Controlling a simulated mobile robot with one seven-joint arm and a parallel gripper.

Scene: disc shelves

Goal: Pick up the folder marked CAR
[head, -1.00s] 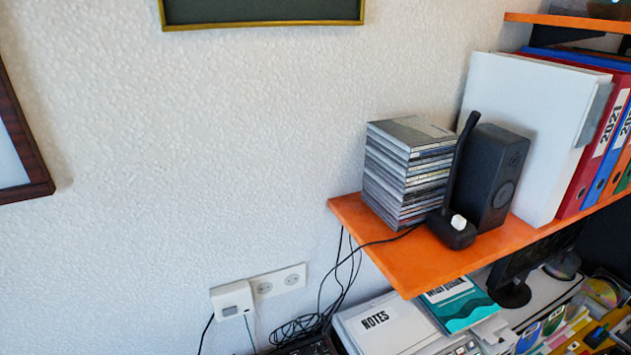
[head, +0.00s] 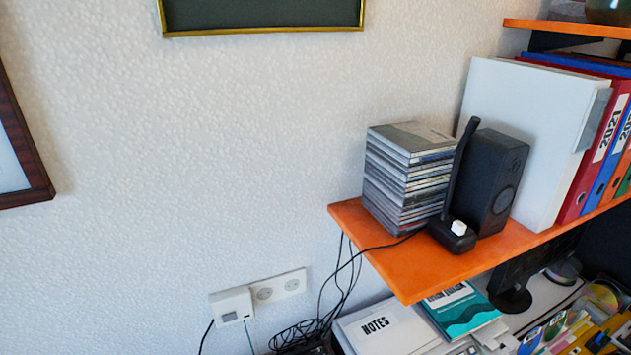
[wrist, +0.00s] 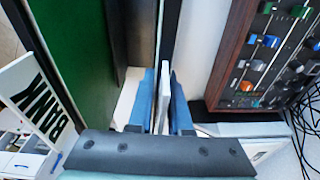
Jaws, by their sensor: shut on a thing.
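In the wrist view, my gripper (wrist: 164,104) has its two blue fingers shut on a thin, upright white thing (wrist: 164,84), seen edge-on. It looks like a folder, but no CAR marking shows on it. My gripper does not show in the head view. A white panel with large black letters (wrist: 45,95), which are not CAR, stands at the left of the wrist view. I see no CAR marking in any view.
A mixer with knobs (wrist: 268,60) stands close right of my fingers; a green upright board (wrist: 68,50) stands left. In the head view, an orange shelf (head: 425,270) holds stacked disc cases (head: 405,180), a black speaker (head: 490,185) and binders (head: 600,150). A NOTES folder (head: 385,335) lies below.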

